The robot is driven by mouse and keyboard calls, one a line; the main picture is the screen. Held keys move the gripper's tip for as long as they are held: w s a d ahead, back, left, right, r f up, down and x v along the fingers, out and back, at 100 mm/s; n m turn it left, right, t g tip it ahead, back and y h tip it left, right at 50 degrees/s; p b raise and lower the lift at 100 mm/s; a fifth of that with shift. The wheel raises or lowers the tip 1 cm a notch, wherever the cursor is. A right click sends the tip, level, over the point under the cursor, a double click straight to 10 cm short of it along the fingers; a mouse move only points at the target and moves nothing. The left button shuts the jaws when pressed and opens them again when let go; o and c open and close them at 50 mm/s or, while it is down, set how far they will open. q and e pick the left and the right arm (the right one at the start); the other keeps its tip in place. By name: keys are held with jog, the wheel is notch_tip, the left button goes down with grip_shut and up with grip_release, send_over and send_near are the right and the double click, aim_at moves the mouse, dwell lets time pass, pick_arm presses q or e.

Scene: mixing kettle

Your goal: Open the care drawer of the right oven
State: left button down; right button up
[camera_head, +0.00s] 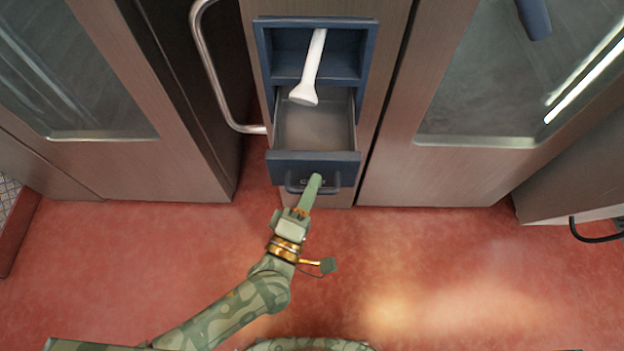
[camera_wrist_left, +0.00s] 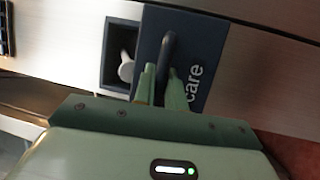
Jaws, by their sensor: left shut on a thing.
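The care drawer (camera_head: 312,162) is a dark blue drawer in the narrow panel between two steel doors, and it stands pulled out with its grey, empty-looking inside showing. My left gripper (camera_head: 313,184) is shut on the drawer's dark handle (camera_head: 334,189). In the left wrist view my left gripper's green fingers (camera_wrist_left: 164,88) close around the handle (camera_wrist_left: 168,52), beside the word "care" on the drawer front (camera_wrist_left: 202,62). My right gripper is not in view.
Above the drawer is an open blue niche (camera_head: 289,50) with a white handset-like object (camera_head: 311,68) hanging in it. A curved steel handle (camera_head: 205,62) stands to its left. Steel doors with glass flank both sides. The red floor (camera_head: 430,270) in front is clear.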

pick_arm(q)
jog(key=c, duration=1.5)
grip_release()
jog(key=shift+o, duration=0.2)
